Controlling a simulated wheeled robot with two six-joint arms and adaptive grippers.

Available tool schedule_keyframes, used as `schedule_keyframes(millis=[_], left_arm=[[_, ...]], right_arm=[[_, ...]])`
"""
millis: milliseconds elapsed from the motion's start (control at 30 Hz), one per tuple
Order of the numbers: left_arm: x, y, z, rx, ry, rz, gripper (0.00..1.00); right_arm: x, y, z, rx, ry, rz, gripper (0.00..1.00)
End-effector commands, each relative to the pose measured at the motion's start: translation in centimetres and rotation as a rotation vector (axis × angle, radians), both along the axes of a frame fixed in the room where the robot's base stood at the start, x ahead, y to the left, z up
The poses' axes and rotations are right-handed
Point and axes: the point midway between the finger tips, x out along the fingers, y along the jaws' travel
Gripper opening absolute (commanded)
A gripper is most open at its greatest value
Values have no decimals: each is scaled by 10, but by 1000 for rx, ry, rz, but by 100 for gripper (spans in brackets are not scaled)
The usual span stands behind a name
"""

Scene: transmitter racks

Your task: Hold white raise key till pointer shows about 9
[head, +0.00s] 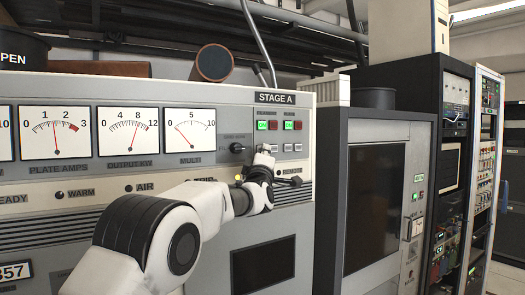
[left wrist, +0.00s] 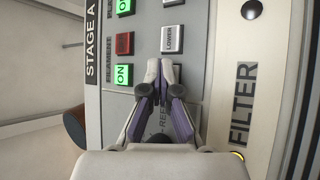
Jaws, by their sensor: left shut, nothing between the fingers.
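The raise key's label is hidden there, and I cannot tell whether the key is pressed. My right gripper is not in view.
The plate amps meter (head: 57,132) and the multi meter (head: 190,131) flank the output meter. A black knob (head: 237,147) sits left of the keys. A dark-windowed cabinet (head: 374,200) stands to the right.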

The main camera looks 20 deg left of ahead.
Motion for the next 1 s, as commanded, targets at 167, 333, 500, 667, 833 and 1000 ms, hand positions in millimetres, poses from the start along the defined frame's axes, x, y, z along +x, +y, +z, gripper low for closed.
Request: schedule_keyframes(millis=[167, 333, 500, 667, 833, 1000], left_arm=[[0, 0, 0, 0, 1, 0, 0], [0, 0, 0, 0, 1, 0, 0], [0, 0, -1, 0, 0, 0, 0], [-5, -6, -3, 0, 1, 0, 0], [-10, -13, -2, 1, -1, 0, 0], [-10, -13, -1, 0, 0, 0, 0]], right_arm=[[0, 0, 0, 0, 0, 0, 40], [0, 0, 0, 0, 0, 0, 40], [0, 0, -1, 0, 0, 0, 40], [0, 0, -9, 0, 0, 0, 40], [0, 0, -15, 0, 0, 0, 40], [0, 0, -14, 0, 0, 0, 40]])
